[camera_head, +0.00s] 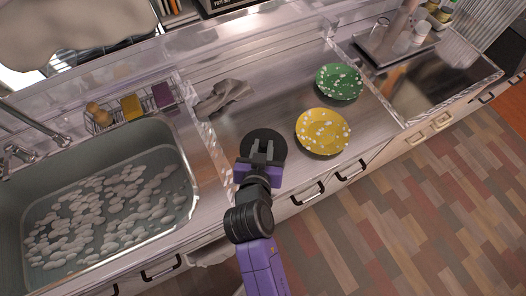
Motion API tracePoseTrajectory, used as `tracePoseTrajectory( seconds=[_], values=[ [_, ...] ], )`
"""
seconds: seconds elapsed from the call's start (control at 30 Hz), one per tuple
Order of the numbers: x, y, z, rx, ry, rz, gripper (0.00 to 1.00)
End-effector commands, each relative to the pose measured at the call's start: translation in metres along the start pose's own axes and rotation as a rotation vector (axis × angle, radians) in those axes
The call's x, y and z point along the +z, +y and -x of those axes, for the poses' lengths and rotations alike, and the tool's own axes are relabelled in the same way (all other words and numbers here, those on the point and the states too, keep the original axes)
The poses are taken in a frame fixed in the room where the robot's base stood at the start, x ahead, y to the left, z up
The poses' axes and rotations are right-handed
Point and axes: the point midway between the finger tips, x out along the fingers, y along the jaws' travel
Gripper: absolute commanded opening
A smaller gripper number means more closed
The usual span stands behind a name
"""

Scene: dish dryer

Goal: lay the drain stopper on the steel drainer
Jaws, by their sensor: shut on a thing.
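The drain stopper (250,138) is a dark round disc in the head camera view, at the front of the counter just right of the sink. My gripper (262,150) is shut on it, with its two grey fingers over the disc. The fingers and wrist hide part of the stopper, and I cannot tell whether it touches the counter. The steel drainer (412,104) appears to be the shiny, reflective surface at the right, with a raised clear-looking rim, away from my gripper.
A yellow plate (323,131) and a green plate (340,82), both with suds, lie between my gripper and the drainer. A grey cloth (224,97) lies behind. The sink (186,163) at left holds foam. Cups and a tray (376,52) stand by the drainer's back.

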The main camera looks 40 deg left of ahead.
Motion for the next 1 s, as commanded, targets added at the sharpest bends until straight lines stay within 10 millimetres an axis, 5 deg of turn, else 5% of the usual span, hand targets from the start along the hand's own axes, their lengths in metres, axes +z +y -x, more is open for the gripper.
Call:
tracePoseTrajectory(
  seconds=[0.3, 0.67, 0.7, 0.77, 1.0],
  values=[
    [0.032, 0.0, -0.017, 0.0, -0.002, 0.001, 0.0],
    [0.036, 0.0, -0.019, 0.0, 0.0, 0.0, 0.0],
    [0.035, 0.0, -0.019, 0.0, -0.001, 0.0, 0.28],
    [0.035, 0.0, -0.019, 0.0, -0.001, 0.0, 0.4],
    [0.035, 0.0, -0.018, 0.0, -0.001, 0.0, 0.44]
  ],
)
